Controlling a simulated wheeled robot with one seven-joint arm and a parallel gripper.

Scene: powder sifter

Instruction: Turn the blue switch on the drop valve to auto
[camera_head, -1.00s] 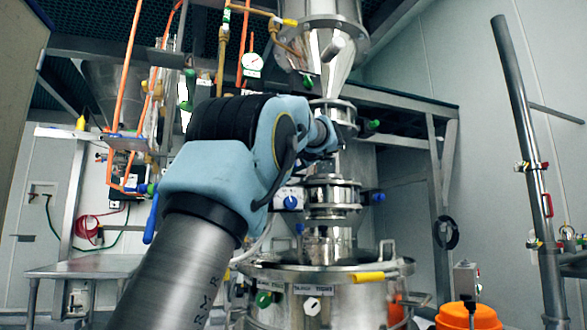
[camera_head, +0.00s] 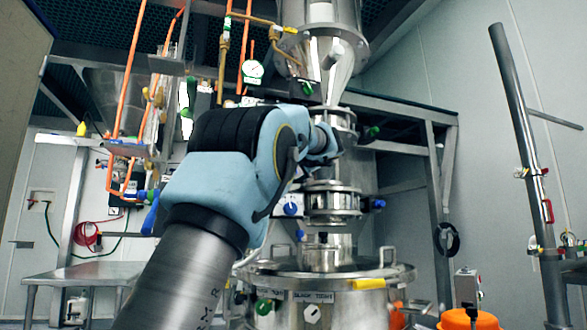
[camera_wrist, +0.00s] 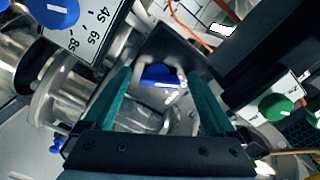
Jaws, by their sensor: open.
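My gripper (camera_wrist: 160,88) is open, its two teal fingers spread apart in the wrist view. A blue knob (camera_wrist: 158,75) shows in the gap between the fingertips, beyond a dark surround; I cannot tell whether they touch it. Another blue knob (camera_wrist: 52,10) sits on a white plate marked 4s, 6s and 8s at the upper left. In the head view a blue dial on a white plate (camera_head: 291,208) and a blue knob (camera_head: 378,204) flank the steel valve column (camera_head: 332,202). My gripper is hidden there behind my arm. I can read no "auto" mark.
A green knob (camera_wrist: 276,107) on a white plate is right of the fingers. A metal post (camera_head: 522,150) stands at the right.

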